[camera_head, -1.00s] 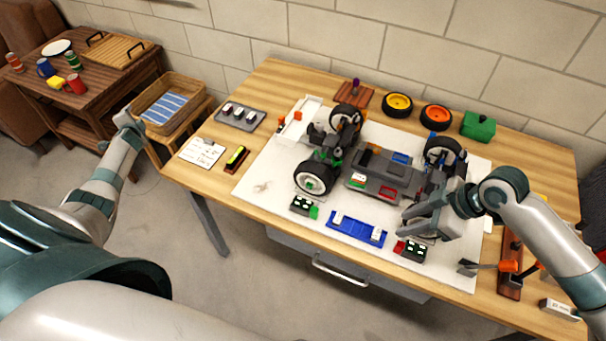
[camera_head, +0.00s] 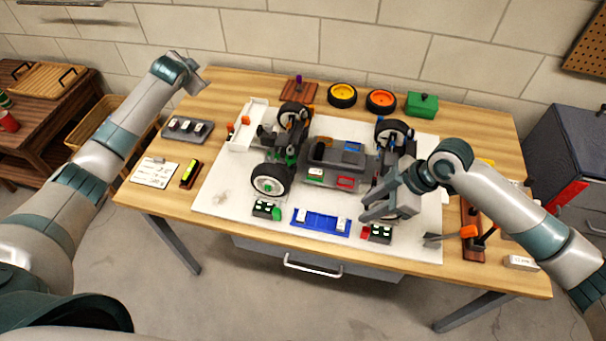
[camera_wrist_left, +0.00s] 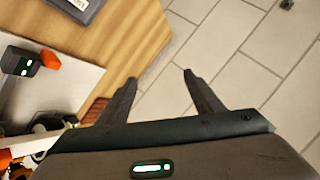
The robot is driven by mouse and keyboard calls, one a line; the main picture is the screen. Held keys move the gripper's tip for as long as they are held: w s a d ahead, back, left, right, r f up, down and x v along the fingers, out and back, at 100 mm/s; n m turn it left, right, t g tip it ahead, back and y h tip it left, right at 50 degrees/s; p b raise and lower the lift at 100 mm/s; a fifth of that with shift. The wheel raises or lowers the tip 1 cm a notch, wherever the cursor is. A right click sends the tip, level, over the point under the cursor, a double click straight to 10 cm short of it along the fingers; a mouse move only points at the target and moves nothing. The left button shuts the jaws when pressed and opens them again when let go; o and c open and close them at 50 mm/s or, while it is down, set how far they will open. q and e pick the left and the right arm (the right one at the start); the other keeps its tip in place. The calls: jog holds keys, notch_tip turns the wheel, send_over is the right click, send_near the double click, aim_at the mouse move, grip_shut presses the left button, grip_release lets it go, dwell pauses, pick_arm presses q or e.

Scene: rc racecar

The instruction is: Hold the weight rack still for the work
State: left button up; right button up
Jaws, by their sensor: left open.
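The weight rack (camera_head: 187,129), a grey tray with several small silver-and-dark weights, lies at the left end of the wooden table. A grey corner (camera_wrist_left: 78,6), likely the rack's, shows at the top of the left wrist view. My left gripper (camera_head: 200,76) is beyond the rack, near the table's back left corner. Its fingers (camera_wrist_left: 159,75) are open with nothing between them, pointing past the table edge over floor tiles. My right gripper (camera_head: 366,206) is at the car's near right corner; its fingers partly hide what is there, so I cannot tell its grip.
The racecar chassis (camera_head: 335,162) stands on a white mat (camera_head: 225,190). A white tray (camera_head: 241,138) is right of the rack; a card (camera_head: 155,172) and a yellow-black device (camera_head: 190,174) lie in front. Spare wheels (camera_head: 342,95) and a green box (camera_head: 422,104) line the back.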

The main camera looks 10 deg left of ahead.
pick_arm(q)
jog(key=s+d+r+m+g+h, duration=0.2)
jog(key=s+d+r+m, duration=0.1)
jog(key=d, duration=1.1)
jog(key=s+d+r+m+g+h, duration=0.2)
jog(key=d+h, duration=0.1)
jog(key=d, duration=1.1)
jog(key=m+g+y, duration=0.2)
jog(key=m+g, duration=0.4)
jog(key=g, duration=0.1)
send_over(304, 215)
notch_tip(304, 215, down, 6)
jog(key=shift+r, duration=0.1)
jog(key=shift+f, duration=0.2)
notch_tip(304, 215, down, 17)
jog(key=shift+f, duration=0.1)
